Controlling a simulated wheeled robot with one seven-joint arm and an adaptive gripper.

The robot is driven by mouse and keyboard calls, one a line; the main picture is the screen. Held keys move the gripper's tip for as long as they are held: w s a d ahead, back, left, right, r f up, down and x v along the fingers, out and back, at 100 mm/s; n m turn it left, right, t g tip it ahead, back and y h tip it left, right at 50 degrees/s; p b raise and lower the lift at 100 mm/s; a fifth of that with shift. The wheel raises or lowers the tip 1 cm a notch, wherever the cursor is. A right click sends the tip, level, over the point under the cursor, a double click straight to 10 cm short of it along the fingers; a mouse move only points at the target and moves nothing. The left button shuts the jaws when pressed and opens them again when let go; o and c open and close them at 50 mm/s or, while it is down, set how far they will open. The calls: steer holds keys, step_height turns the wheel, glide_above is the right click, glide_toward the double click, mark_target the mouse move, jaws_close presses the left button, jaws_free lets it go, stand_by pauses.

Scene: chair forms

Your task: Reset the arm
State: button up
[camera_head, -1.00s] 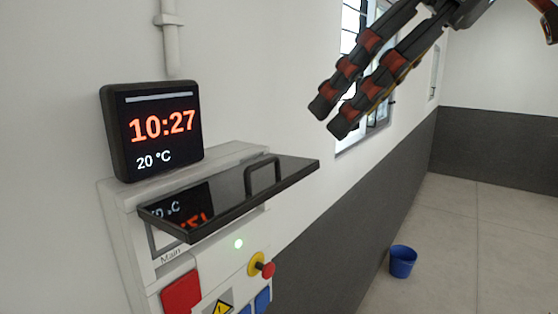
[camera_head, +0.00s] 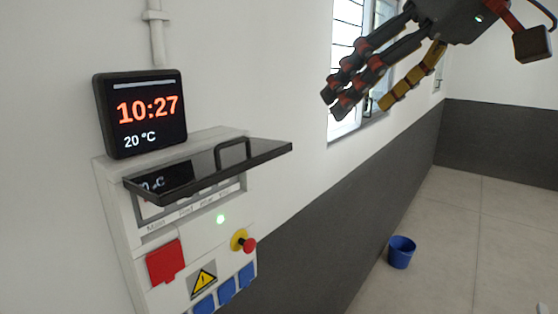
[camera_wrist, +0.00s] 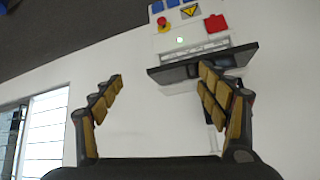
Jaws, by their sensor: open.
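My gripper (camera_head: 362,102) is at the upper right of the head view, in the air to the right of the wall panel and in front of the window. Its fingers are spread apart with nothing between them. In the wrist view my gripper (camera_wrist: 160,88) also shows open, its two jointed fingers with tan pads at left and right. The wall panel (camera_wrist: 190,45) appears upside down beyond the fingertips, with a gap to them.
The white electrical panel (camera_head: 203,231) has a raised dark cover (camera_head: 255,155), a red knob (camera_head: 249,246) and blue sockets. A clock display (camera_head: 140,112) reads 10:27 above it. A window (camera_head: 345,65) is behind my gripper. A blue bucket (camera_head: 401,253) stands on the open floor.

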steer(key=w+d+f+m+h+b, duration=0.25)
steer(key=w+f+m, duration=0.2)
steer(key=f, duration=0.55)
steer(key=d+f+m+h+b, duration=0.1)
steer(key=d+f+b, duration=0.15)
steer(key=f, duration=0.85)
steer(key=d+f+m+b, duration=0.2)
steer(key=f+b, duration=0.2)
steer(key=f, duration=0.7)
steer(key=s+f+b, duration=0.5)
steer(key=f+b, duration=0.2)
steer(key=f, duration=0.8)
steer(key=s+f+h+b, duration=0.1)
steer(key=s+f+b, duration=0.4)
steer(key=f, duration=1)
steer(key=s+f+h+b, duration=0.1)
steer(key=s+f+b, duration=0.5)
steer(key=f+b, duration=0.4)
step_height(320, 180, down, 6)
steer(key=shift+f+n+g, duration=0.1)
steer(key=shift+n+g, duration=0.25)
steer(key=shift+g, duration=0.05)
